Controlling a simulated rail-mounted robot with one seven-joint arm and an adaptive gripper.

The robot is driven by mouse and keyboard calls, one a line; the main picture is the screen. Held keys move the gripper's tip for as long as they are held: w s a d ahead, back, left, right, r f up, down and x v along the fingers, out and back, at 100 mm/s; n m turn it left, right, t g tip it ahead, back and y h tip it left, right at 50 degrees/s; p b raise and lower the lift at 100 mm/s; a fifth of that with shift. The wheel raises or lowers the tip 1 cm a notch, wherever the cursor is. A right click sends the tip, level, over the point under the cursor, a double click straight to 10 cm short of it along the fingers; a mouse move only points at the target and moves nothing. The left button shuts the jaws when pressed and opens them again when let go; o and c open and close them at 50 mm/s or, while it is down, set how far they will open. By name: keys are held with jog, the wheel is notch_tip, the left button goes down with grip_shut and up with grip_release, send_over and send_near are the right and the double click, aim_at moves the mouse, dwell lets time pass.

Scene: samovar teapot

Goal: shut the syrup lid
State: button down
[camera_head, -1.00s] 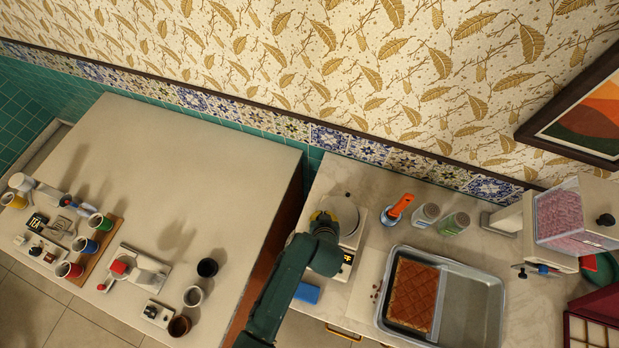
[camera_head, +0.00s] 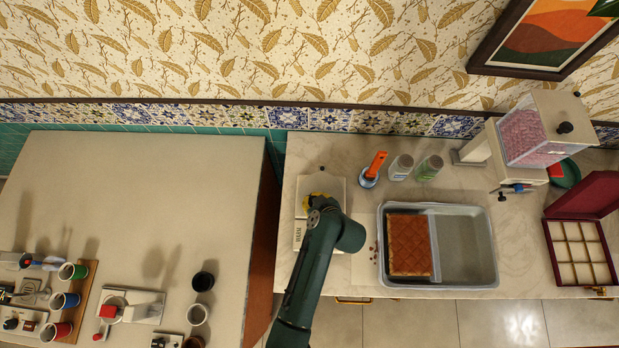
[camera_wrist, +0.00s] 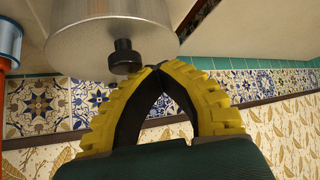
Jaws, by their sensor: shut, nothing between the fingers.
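A steel round-walled vessel with a black knob (camera_wrist: 123,58) fills the upper left of the wrist view; I take it to be the syrup pot (camera_wrist: 105,35). Whether its lid is open or shut cannot be told. My gripper (camera_wrist: 157,70) is shut and empty, its yellow-padded fingertips meeting just beside the knob; contact cannot be told. In the head view my gripper (camera_head: 318,200) is over a white labelled box (camera_head: 301,234) on the right-hand counter, and my arm hides most of what lies under it.
An orange-handled tool (camera_head: 376,165) and two jars (camera_head: 401,167) stand right of the box. A grey tray (camera_head: 488,282) with brown cake lies in front of them. The left table (camera_head: 130,190) is bare at the back, with cups and small devices at its front.

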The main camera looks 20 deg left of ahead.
jog(key=shift+s+d+f, duration=0.1)
jog(key=shift+d+f, duration=0.05)
jog(key=shift+d, duration=0.05)
jog(key=s+a+p, duration=0.1)
jog(key=s+a+r+p, duration=0.1)
jog(key=a, duration=0.1)
jog(key=shift+a, duration=0.15)
jog(key=w+d+r, duration=0.1)
jog(key=r, duration=0.1)
jog(key=w+d+r+b, duration=0.1)
jog(key=d+r, duration=0.1)
jog(key=r, duration=0.1)
jog(key=w+d+r+b, duration=0.1)
jog(key=d+r, duration=0.1)
jog(key=shift+w+d+r, duration=0.1)
jog(key=shift+w+r, duration=0.05)
jog(key=shift+w, duration=0.1)
